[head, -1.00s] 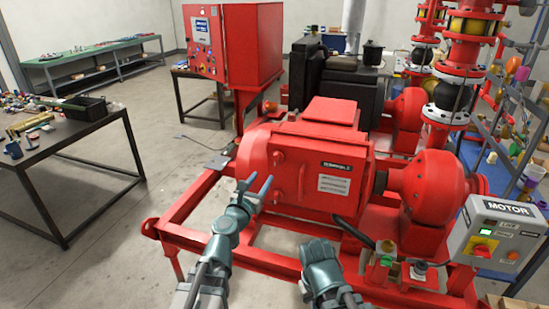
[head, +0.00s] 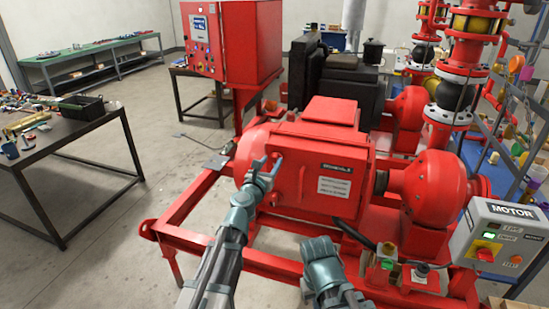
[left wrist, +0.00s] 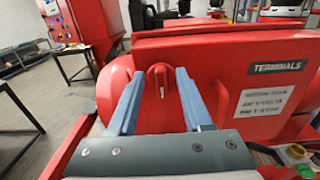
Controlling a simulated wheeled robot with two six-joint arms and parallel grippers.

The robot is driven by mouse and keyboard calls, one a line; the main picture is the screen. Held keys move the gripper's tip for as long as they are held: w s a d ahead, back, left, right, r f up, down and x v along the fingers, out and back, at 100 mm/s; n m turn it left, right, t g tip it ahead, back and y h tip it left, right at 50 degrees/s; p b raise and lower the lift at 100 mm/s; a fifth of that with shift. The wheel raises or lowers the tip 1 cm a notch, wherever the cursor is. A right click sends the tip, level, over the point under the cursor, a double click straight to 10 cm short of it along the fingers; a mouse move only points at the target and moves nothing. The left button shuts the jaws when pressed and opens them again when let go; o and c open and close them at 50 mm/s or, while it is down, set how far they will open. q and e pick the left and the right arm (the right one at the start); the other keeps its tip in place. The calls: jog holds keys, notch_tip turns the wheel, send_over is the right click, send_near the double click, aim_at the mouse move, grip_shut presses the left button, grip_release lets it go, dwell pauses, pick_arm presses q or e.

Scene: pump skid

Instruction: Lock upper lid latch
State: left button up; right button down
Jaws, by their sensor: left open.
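The red terminal box lid (head: 312,168) is on the front of the red motor and carries a "TERMINALS" label; the lid also shows in the left wrist view (left wrist: 228,112). The upper lid latch (left wrist: 160,82) is a small red turn handle at the lid's left edge. Its handle looks about upright. My left gripper (left wrist: 160,75) is open, with one finger on each side of the latch. In the head view my left gripper (head: 264,166) covers much of the latch. My right gripper (head: 322,262) is low in front of the skid; its fingers cannot be made out.
A grey motor control box (head: 497,236) stands at the right front. The red skid frame (head: 190,205) runs below the motor. A table (head: 70,145) with tools is at the left, with clear floor between. A red cabinet (head: 232,45) stands behind.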

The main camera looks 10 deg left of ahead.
aim_at(276, 159)
pick_arm(q)
jog(key=x, duration=0.2)
jog(key=shift+w+d, duration=0.1)
jog(key=shift+w, duration=0.2)
grip_shut()
